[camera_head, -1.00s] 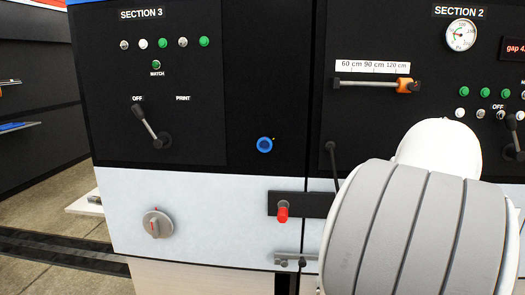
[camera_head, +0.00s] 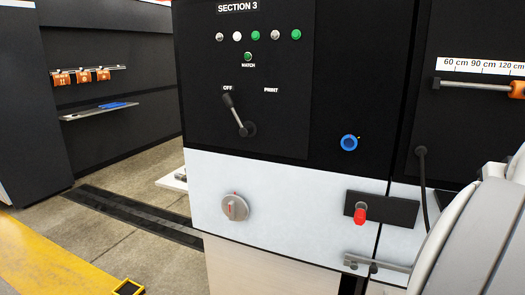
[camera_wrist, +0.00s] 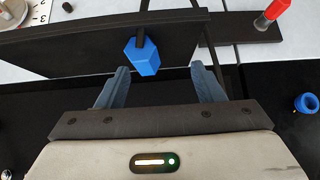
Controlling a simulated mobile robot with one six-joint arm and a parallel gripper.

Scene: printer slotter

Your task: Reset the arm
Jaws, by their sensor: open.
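My gripper (camera_wrist: 160,84) shows in the wrist view with its two grey-blue fingers spread apart and nothing between them. A blue block-shaped piece (camera_wrist: 142,56) hangs from a dark rod just beyond the fingertips; I cannot tell if it is touched. In the head view my arm is a large grey and white shape at the lower right, and the gripper itself is out of that frame.
A floor rail (camera_head: 130,213) and open floor lie left. A wall shelf (camera_head: 100,111) stands beyond.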

